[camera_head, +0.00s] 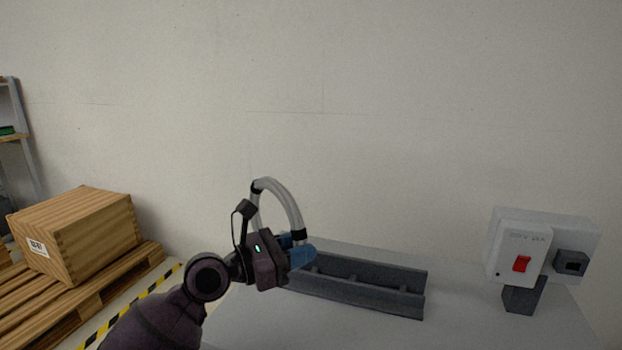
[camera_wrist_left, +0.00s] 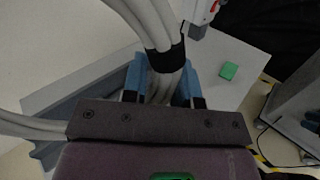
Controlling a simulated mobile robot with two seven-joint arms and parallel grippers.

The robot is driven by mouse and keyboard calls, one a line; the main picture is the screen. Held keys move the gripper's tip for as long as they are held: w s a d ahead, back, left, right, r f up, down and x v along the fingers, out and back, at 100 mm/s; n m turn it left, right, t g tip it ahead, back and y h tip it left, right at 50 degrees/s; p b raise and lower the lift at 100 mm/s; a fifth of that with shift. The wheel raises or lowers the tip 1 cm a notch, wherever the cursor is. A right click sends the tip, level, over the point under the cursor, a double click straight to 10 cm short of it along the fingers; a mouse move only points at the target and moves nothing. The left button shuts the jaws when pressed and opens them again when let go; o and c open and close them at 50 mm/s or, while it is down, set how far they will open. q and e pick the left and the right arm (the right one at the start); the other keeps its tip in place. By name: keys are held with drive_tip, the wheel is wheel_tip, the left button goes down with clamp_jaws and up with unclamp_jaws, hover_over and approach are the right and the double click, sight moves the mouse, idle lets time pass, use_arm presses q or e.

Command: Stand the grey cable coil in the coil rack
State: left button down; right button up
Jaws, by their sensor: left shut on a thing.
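The grey cable coil (camera_head: 287,205) is a pale ring of cable with black ties. My left gripper (camera_head: 302,257) has blue fingers and is shut on the lower part of the coil, which stands up above it. In the left wrist view the coil (camera_wrist_left: 150,22) passes between the blue fingers (camera_wrist_left: 162,88) at a black tie. The coil rack (camera_head: 375,296) is a dark grey trough with two long walls, lying on the grey cart top. The gripper and coil are at the rack's left end in the head view, hiding part of it. I cannot tell whether the coil touches the rack. My right gripper is not in view.
A grey switch box with a red switch (camera_head: 521,263) stands on the cart top at the right. A green block (camera_wrist_left: 229,71) lies on the cart top in the left wrist view. A wooden crate (camera_head: 75,235) sits on a pallet at the left. A plain wall is behind.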

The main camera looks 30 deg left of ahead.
use_arm(q)
drive_tip(key=w+a+r+n+t+y+p, duration=0.3)
drive_tip(key=w+a+r+n+y+p, duration=0.3)
drive_tip(key=w+r+p, duration=0.35)
drive_tip(key=w+d+f+n+t+y+p, duration=0.1)
drive_tip(key=w+f+n+y+p, duration=0.2)
drive_tip(key=w+p, duration=0.4)
drive_tip(key=shift+w+d+f+n+y+p, duration=0.2)
drive_tip(key=shift+f+n+y+p, duration=0.15)
drive_tip(key=shift+n+y+p, duration=0.65)
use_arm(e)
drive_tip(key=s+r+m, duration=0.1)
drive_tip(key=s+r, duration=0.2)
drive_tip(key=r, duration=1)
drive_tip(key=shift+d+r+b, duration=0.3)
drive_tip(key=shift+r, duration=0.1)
use_arm(q)
drive_tip(key=shift+f, duration=0.1)
drive_tip(key=shift+f, duration=0.1)
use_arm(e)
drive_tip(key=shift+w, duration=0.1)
